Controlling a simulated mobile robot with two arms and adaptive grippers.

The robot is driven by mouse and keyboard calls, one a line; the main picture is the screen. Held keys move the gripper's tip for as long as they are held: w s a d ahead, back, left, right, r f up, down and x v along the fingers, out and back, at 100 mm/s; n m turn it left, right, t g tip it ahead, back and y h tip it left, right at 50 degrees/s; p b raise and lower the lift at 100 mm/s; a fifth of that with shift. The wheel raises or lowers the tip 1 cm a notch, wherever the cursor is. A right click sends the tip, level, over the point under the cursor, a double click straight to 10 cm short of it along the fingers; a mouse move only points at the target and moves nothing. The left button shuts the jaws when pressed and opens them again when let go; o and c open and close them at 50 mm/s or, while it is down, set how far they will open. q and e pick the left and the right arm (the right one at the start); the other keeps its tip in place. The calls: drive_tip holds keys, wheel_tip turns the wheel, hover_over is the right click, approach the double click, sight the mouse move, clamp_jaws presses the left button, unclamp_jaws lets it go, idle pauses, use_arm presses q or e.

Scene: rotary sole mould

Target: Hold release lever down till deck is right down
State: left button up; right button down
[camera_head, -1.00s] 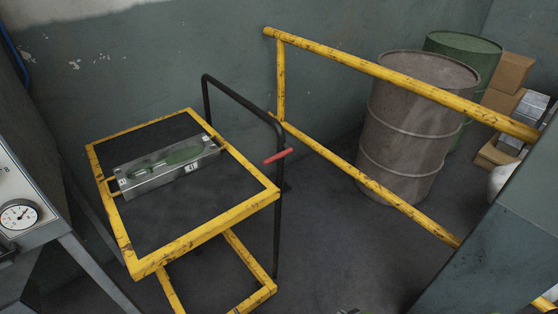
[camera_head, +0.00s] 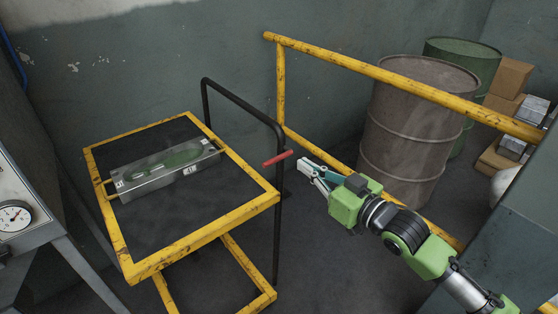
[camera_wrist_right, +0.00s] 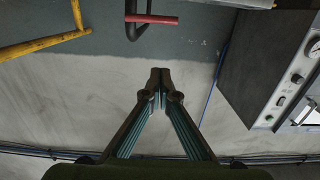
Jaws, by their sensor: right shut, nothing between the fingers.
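The red release lever (camera_head: 277,159) sticks out from the black handle frame (camera_head: 243,104) of the yellow-edged lift table. The lever also shows at the top of the right wrist view (camera_wrist_right: 151,18). The table's deck (camera_head: 196,231) stands raised and carries a grey metal mould (camera_head: 168,172) with a green sole shape in it. My right gripper (camera_head: 304,164) is shut and empty. It is just right of the lever in the head view, with a small gap between them. My left gripper is not in view.
A yellow guard rail (camera_head: 400,76) runs behind my right arm, with a grey drum (camera_head: 412,120) and a green drum (camera_head: 466,48) beyond it. A machine with a dial gauge (camera_head: 14,216) stands at the left. Cardboard boxes (camera_head: 510,74) are at the far right.

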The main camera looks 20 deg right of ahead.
drive_tip(key=shift+w, duration=0.15)
drive_tip(key=p, duration=0.1)
hover_over(279, 160)
drive_tip(key=s, duration=0.4)
drive_tip(key=f, duration=0.1)
drive_tip(key=w+f, duration=0.1)
drive_tip(key=a+f, duration=0.1)
drive_tip(key=shift+w+f+p, duration=0.15)
drive_tip(key=shift+f+p, duration=0.15)
drive_tip(key=shift+f, duration=0.45)
